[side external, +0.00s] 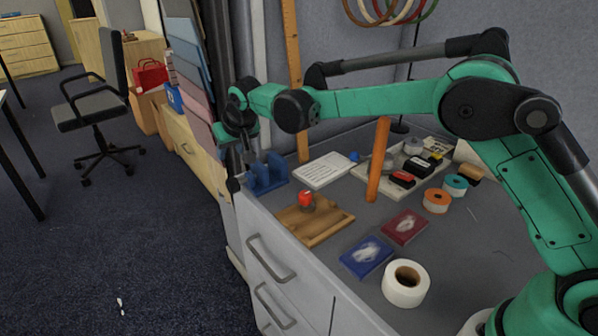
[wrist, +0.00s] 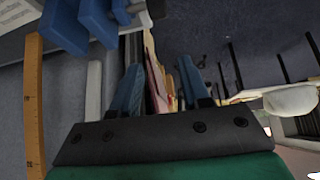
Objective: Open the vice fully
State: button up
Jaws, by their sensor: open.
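The blue vice (side external: 267,173) sits at the far left corner of the grey worktop. In the wrist view, part of the blue vice (wrist: 88,22) shows at the top left, with a pale piece beside its right end; I cannot tell whether that is its handle. My gripper (side external: 241,168) points down just left of the vice, by the worktop's edge. In the wrist view my gripper (wrist: 160,82) has its two fingers apart with nothing clearly held between them. I cannot tell whether a finger touches the vice. The gap between the vice's jaws is hard to judge.
A wooden board (side external: 325,232) with a red object (side external: 306,199) lies in front of the vice. An orange post (side external: 378,160) stands mid-table. Tape rolls and a tray are further right. Left of the worktop is open floor.

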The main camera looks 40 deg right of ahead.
aim_at(235, 185)
jog(key=s+f+t, duration=0.1)
jog(key=f+t, duration=0.1)
jog(key=s+f+t, duration=0.1)
jog(key=f+t, duration=0.1)
jog(key=f, duration=0.1)
jog(key=s+f+t, duration=0.1)
jog(key=f+t, duration=0.1)
jog(key=shift+s+a+f+t, duration=0.15)
jog(key=shift+s+t, duration=0.1)
jog(key=shift+t, duration=0.05)
jog(key=shift+w+f, duration=0.15)
jog(key=shift+f, duration=0.05)
jog(key=shift+x, duration=2.65)
grip_shut()
